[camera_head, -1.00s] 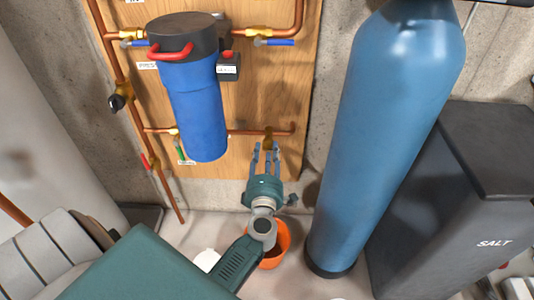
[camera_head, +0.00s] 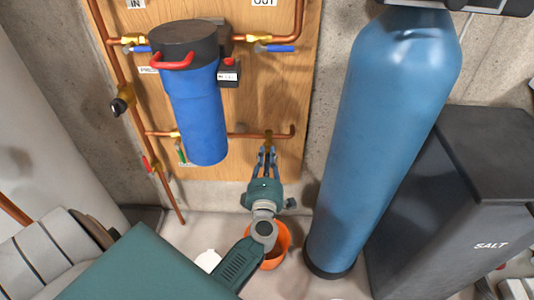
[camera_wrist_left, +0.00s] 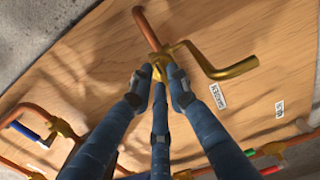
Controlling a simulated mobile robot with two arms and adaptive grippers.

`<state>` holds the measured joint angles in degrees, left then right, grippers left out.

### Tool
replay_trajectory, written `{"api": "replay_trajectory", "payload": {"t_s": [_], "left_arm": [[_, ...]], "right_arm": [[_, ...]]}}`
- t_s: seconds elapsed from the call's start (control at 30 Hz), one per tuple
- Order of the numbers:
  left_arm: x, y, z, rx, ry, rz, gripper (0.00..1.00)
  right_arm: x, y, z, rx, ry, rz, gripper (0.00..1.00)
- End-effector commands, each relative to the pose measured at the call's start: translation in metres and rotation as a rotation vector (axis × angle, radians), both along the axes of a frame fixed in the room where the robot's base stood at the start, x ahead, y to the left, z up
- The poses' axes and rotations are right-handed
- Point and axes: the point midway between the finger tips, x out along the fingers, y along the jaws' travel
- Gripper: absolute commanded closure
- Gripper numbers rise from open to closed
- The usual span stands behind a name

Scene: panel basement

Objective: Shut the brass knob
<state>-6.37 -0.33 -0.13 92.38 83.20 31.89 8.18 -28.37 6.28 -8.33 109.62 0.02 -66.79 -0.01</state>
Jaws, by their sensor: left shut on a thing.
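The brass knob shows in the left wrist view (camera_wrist_left: 158,66) between my fingertips, at the end of a copper pipe on the wooden panel; a bent brass spout (camera_wrist_left: 232,70) runs off to its right. In the head view the brass fitting (camera_head: 268,136) sits on the lower copper pipe, mostly hidden by my fingers. My left gripper (camera_head: 267,152) reaches up to it from below, and its blue fingers are shut on the knob; they also show in the left wrist view (camera_wrist_left: 161,80). The knob's exact angle is hard to tell. My right gripper is not in view.
A blue filter housing (camera_head: 195,105) hangs on the panel left of my gripper. A tall blue tank (camera_head: 385,140) stands close on the right, with a dark salt bin (camera_head: 465,190) beyond it. An orange bucket (camera_head: 283,240) stands on the floor below my wrist.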

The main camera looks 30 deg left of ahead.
Motion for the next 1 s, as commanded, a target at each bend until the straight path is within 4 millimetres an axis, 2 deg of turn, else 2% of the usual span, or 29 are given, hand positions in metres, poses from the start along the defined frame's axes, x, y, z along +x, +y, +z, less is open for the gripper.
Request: {"api": "replay_trajectory", "payload": {"t_s": [0.13,0.43,0.47,0.53,0.83,1.0], "left_arm": [[0.0,-0.001,0.0,0.019,0.014,-0.001,1.0],[0.0,-0.001,-0.002,0.023,0.016,-0.002,1.0],[0.0,-0.001,-0.002,0.023,0.016,-0.002,0.78],[0.0,-0.001,-0.001,0.023,0.016,-0.002,0.65],[-0.001,-0.001,-0.001,0.022,0.014,-0.001,0.65],[-0.014,-0.01,-0.002,0.021,0.016,-0.002,0.65]], "right_arm": [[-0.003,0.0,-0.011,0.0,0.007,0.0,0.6],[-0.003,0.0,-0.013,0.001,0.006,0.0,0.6],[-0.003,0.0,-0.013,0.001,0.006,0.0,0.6],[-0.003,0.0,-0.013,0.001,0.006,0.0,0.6],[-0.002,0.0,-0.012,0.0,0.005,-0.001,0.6],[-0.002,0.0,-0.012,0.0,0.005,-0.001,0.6]]}}
